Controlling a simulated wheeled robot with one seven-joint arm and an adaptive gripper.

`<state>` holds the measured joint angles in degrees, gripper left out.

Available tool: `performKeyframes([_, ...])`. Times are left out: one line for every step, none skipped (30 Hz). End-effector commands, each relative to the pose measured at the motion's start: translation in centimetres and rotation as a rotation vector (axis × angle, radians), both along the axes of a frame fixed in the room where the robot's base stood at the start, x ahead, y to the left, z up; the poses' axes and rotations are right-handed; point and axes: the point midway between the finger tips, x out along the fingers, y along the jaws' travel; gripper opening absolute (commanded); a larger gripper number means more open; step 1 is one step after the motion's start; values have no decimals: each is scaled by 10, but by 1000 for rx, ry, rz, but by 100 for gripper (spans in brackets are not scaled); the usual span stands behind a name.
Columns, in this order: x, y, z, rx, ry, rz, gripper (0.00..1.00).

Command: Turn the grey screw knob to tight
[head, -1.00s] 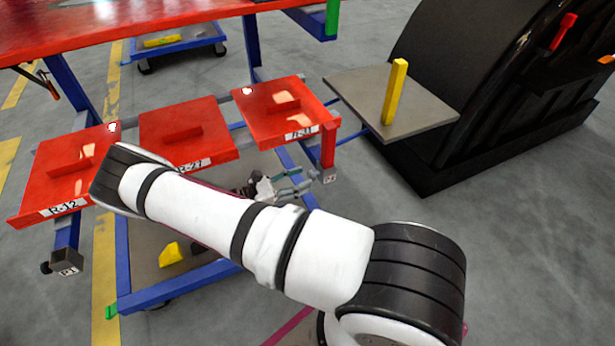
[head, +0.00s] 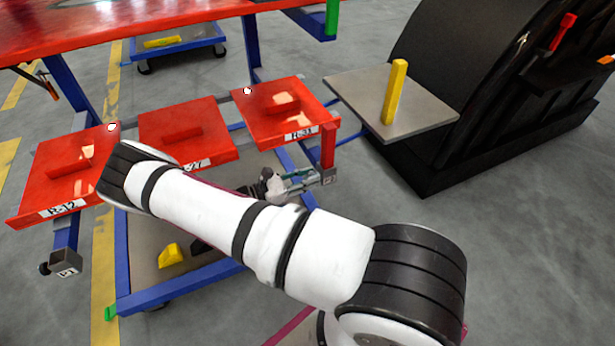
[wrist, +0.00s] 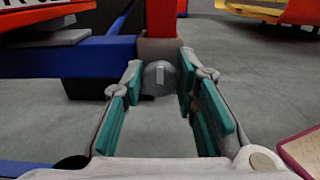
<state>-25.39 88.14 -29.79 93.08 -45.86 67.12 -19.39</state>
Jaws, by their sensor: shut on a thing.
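The grey screw knob (wrist: 160,78) is round with a lighter raised bar on its face. In the wrist view it sits at the end of a red post, between the fingertips of my gripper (wrist: 160,80). The fingers have green pads and are shut on the knob from both sides. In the head view my gripper (head: 306,182) reaches the grey block (head: 328,176) under the right end of the cart. The knob itself is hard to make out there, mostly covered by the fingers.
Red panels R-12 (head: 35,190), R-27 (head: 222,150) and R-33 (head: 255,125) lie above and left of my gripper. A blue cart frame (head: 185,288) runs below my arm. A grey plate (head: 440,112) with a yellow block (head: 395,92) stands right. Open floor lies front right.

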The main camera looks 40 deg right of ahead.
Motion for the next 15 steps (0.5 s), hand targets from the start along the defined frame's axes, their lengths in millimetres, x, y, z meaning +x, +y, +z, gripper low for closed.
performKeyframes([0,0,0,-1,-5,0,0])
performKeyframes([0,0,0,-2,-9,0,0])
performKeyframes([0,0,0,-5,-16,1,0])
performKeyframes([0,0,0,-7,-24,1,0])
performKeyframes([0,0,0,-10,-34,1,0])
performKeyframes([0,0,0,-14,-48,2,0])
performKeyframes([0,1,0,-17,-61,2,0])
performKeyframes([0,1,-1,-22,-76,2,0])
performKeyframes([0,1,-1,-28,-97,2,0])
performKeyframes([0,1,-1,-33,-117,2,0])
performKeyframes([0,1,-1,-38,-137,2,0])
performKeyframes([0,1,-1,-47,-166,2,0])
performKeyframes([0,1,-1,-54,-189,1,0])
performKeyframes([0,1,-1,-62,-214,2,0])
performKeyframes([0,1,-1,-71,-248,2,0])
